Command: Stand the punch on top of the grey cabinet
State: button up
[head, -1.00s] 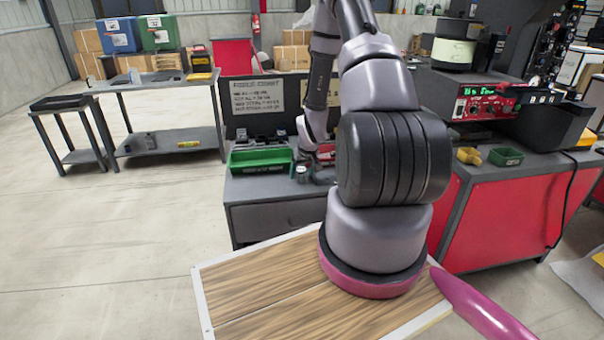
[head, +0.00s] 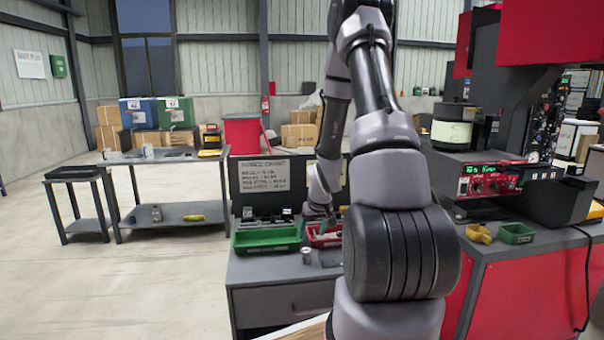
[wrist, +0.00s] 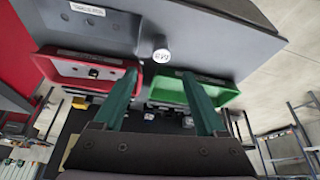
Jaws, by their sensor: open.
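A small short grey cylinder with a pale marked top (head: 306,256), which I take to be the punch, stands upright on the grey cabinet (head: 277,300), in front of the trays. In the wrist view the cylinder (wrist: 161,55) shows its round marked face, just beyond my fingertips and apart from them. My gripper (wrist: 160,76) is open and empty, with its two green fingers spread to either side of the cylinder in the picture. In the head view my gripper (head: 319,224) is small and partly merges with the red tray behind it.
A green tray (head: 267,238) and a red tray (head: 325,238) sit behind the cylinder on the cabinet, before a dark panel with a sign (head: 264,176). A red-fronted bench (head: 530,300) stands right. Open floor lies left.

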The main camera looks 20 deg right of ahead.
jog(key=s+a+r+m+t, duration=0.1)
jog(key=s+a+r, duration=0.15)
jog(key=r, duration=0.85)
jog(key=s+a+r, duration=0.2)
jog(key=a+r, duration=0.2)
jog(key=r, duration=0.7)
jog(key=s+a+r+m+y, duration=0.1)
jog(key=s+a+r, duration=0.3)
jog(key=s+r, duration=0.3)
jog(key=s+a+r+t+y, duration=0.1)
jog(key=s+a+r, duration=0.4)
jog(key=s, duration=0.5)
notch_tip(320, 180, up, 3)
jog(key=shift+f+m+y, duration=0.1)
jog(key=shift+m+y, duration=0.3)
jog(key=shift+s+d, duration=0.1)
